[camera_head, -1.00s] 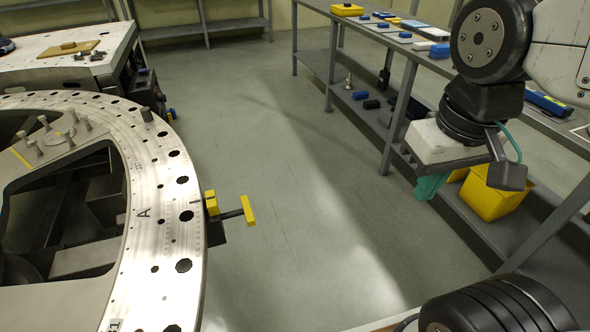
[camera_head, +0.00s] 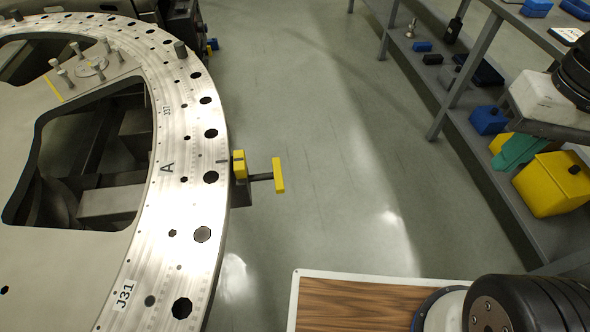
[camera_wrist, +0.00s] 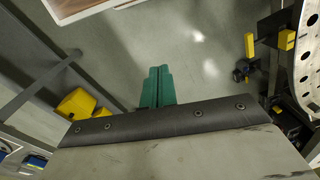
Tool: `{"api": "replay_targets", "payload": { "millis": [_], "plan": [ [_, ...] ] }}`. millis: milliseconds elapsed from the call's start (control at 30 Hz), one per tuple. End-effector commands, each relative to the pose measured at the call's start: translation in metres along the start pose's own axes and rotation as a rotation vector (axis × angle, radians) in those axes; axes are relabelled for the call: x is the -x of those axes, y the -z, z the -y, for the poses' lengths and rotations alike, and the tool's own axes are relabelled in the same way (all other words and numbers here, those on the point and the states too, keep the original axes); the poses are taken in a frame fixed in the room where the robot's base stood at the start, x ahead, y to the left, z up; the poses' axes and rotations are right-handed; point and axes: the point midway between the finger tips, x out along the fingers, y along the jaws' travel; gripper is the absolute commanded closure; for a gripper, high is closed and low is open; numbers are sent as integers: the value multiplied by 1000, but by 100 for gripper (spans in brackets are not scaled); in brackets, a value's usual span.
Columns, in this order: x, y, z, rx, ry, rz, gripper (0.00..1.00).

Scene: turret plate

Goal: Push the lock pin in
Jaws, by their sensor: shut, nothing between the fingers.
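The lock pin (camera_head: 278,175) has a yellow T-shaped handle on a dark shaft. It sticks out from the right rim of the round metal turret plate (camera_head: 203,235), beside a yellow block (camera_head: 239,164). A gap of shaft shows between handle and block. In the wrist view the handle (camera_wrist: 249,46) and the plate (camera_wrist: 303,75) are at the upper right. My gripper (camera_head: 522,150) has green fingers and is at the right, well apart from the pin. In the wrist view its fingers (camera_wrist: 158,86) lie together, shut and empty.
A grey shelf bench (camera_head: 480,170) runs along the right, with a yellow bin (camera_head: 552,186) and blue boxes (camera_head: 488,121) on its lower shelf. The floor (camera_head: 330,180) between plate and bench is clear. My wood-topped base shows at the bottom.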

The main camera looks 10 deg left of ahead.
Motion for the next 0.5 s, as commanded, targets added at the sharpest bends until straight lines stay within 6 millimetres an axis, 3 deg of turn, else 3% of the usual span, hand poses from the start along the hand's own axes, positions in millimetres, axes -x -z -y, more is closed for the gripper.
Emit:
{"api": "replay_targets", "payload": {
  "millis": [500],
  "plan": [
    [-81, 90, 84, -313, 425, 622, 100]
  ]
}}
